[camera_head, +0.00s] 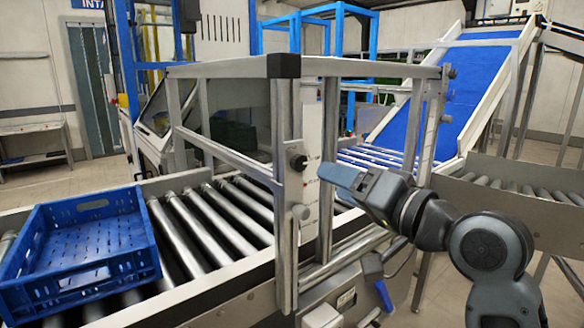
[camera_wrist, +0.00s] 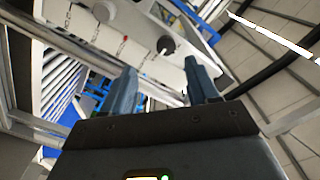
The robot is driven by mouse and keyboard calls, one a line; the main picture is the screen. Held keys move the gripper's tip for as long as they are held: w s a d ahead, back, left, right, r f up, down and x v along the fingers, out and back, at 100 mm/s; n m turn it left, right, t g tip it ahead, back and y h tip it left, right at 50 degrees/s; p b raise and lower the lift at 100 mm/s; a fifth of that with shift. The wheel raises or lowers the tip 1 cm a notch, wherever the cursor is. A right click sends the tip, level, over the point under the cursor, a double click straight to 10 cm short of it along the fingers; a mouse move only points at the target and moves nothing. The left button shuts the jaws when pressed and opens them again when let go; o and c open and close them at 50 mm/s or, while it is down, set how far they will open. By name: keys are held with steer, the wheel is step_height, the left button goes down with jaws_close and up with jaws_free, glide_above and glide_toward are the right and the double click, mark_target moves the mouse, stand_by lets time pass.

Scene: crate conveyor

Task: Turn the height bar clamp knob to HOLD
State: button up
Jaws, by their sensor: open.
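A round black knob (camera_head: 298,162) sits on the upright metal post of the frame over the conveyor. It also shows in the wrist view (camera_wrist: 166,45), beyond the fingertips, with a small white mark beside it. A pale plate with a red mark (camera_head: 307,183) runs along the post; its lettering is too small to read. A grey knob (camera_head: 301,212) sits lower on the same post. My gripper (camera_head: 335,178) is to the right of the post. In the wrist view its two fingers (camera_wrist: 161,82) are apart with nothing between them, short of the black knob and not touching it.
A blue crate (camera_head: 128,268) rests on the conveyor rollers (camera_head: 205,228) at the left. The frame's top rail (camera_head: 350,69) runs above my gripper. A blue-handled lever (camera_head: 384,295) is low on the conveyor side. A blue inclined belt (camera_head: 440,95) stands behind.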

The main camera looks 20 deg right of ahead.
mark_target(301, 165)
steer(key=x, duration=0.2)
steer(key=p+x, duration=0.1)
steer(key=x, duration=0.2)
steer(key=r+x, duration=0.1)
steer(key=x, duration=0.2)
steer(key=shift+a, duration=0.25)
steer(key=shift+c, duration=0.2)
steer(key=shift+s, duration=0.1)
steer(key=c, duration=1)
steer(key=shift+f, duration=0.1)
